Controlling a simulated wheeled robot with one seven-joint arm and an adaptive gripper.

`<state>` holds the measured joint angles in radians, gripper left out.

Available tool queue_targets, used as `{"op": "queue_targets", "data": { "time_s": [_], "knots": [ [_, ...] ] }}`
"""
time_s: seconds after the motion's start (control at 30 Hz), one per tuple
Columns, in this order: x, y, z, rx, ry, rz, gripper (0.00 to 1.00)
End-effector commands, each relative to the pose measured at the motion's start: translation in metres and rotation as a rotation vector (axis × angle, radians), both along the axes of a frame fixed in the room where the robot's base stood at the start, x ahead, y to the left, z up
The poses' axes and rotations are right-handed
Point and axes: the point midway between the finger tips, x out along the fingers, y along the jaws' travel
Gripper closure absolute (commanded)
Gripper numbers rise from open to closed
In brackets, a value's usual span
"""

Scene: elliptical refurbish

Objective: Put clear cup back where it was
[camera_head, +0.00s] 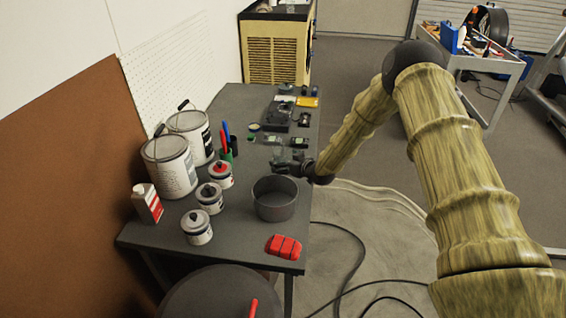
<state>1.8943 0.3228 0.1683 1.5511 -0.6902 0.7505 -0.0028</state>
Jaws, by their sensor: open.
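My gripper (280,168) is low over the right side of the grey workbench (232,248), just behind the round grey pot (274,200). It points left and looks open. A small, pale, see-through shape that may be the clear cup (281,154) shows just behind the fingers. It is too small to tell its outline, or whether the fingers touch it. My arm comes in from the right, its forearm crossing the bench's right edge.
Paint cans (170,168) and smaller tins (198,229) line the left. A red block (284,246) lies at the front right. Green and dark small items (272,141) and a dark device (279,115) are behind the gripper.

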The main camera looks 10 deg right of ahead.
Motion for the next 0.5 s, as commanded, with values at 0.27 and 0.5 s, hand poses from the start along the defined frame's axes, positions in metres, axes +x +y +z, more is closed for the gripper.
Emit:
{"op": "queue_targets", "data": {
  "time_s": [0.27, 0.5],
  "knots": [
    [-0.034, -0.014, 0.014, 0.002, 0.001, -0.001, 0.09],
    [-0.052, -0.021, 0.022, 0.001, 0.000, 0.000, 0.09]
  ]
}}
